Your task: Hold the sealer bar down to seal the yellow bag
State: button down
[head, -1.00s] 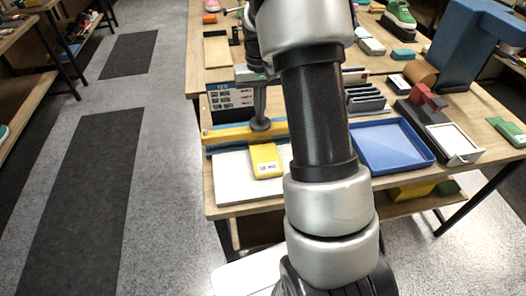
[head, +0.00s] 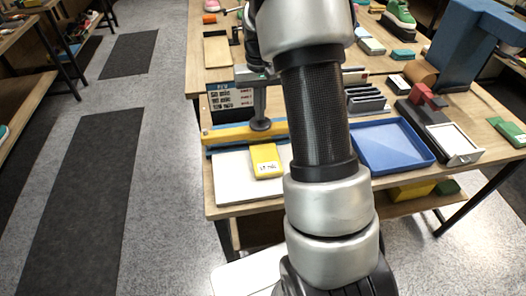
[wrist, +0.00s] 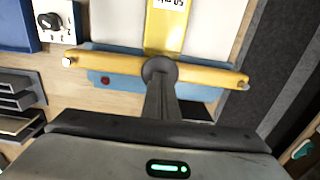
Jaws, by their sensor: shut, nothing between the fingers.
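The sealer has a long yellow bar (head: 225,135) lying across a blue base (head: 211,152); the bar also shows in the wrist view (wrist: 110,63). The yellow bag (head: 264,153) lies with its far end at the bar and its labelled body on a pale board; it also shows in the wrist view (wrist: 160,35). My gripper (head: 260,117) is shut and empty, pointing down at the bar's middle. Its fingertips (wrist: 160,78) appear to touch the round dark knob on the bar. The bar looks lowered, but its contact with the bag is hidden.
A blue tray (head: 421,158) stands right of my arm, with a grey slotted rack (head: 368,101) behind it. A small sign (head: 231,97) stands behind the sealer. A white panel with a black dial (wrist: 69,32) sits beside the bar. The aisle floor at left is clear.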

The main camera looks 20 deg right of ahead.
aim_at(260, 123)
jog(key=shift+f+b, duration=1.25)
jog(key=shift+f, duration=0.8)
jog(key=shift+s+f, duration=0.15)
dwell(0.9)
jog(key=shift+r+p, duration=2.95)
jog(key=shift+r, duration=1.2)
